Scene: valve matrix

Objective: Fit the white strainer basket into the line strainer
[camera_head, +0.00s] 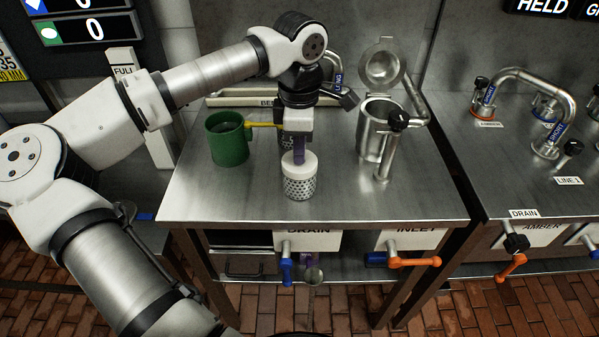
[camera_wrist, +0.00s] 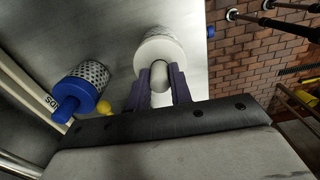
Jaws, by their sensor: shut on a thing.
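The white strainer basket (camera_head: 299,187) has a white top rim and a perforated metal body. It is upright at the middle of the steel bench, and I cannot tell whether its base touches the bench. My gripper (camera_head: 299,158) is above it, shut on its knob. In the wrist view, the purple fingers (camera_wrist: 159,88) close on both sides of the white knob, with the basket's white top (camera_wrist: 158,48) beyond. The line strainer (camera_head: 372,137) is a steel pot to the right of the basket. Its round lid (camera_head: 383,66) is swung up and its mouth is open.
A green mug (camera_head: 228,143) stands at left on the bench (camera_head: 240,200). A black-knobbed pipe (camera_head: 389,150) stands before the line strainer. Bench front is clear.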

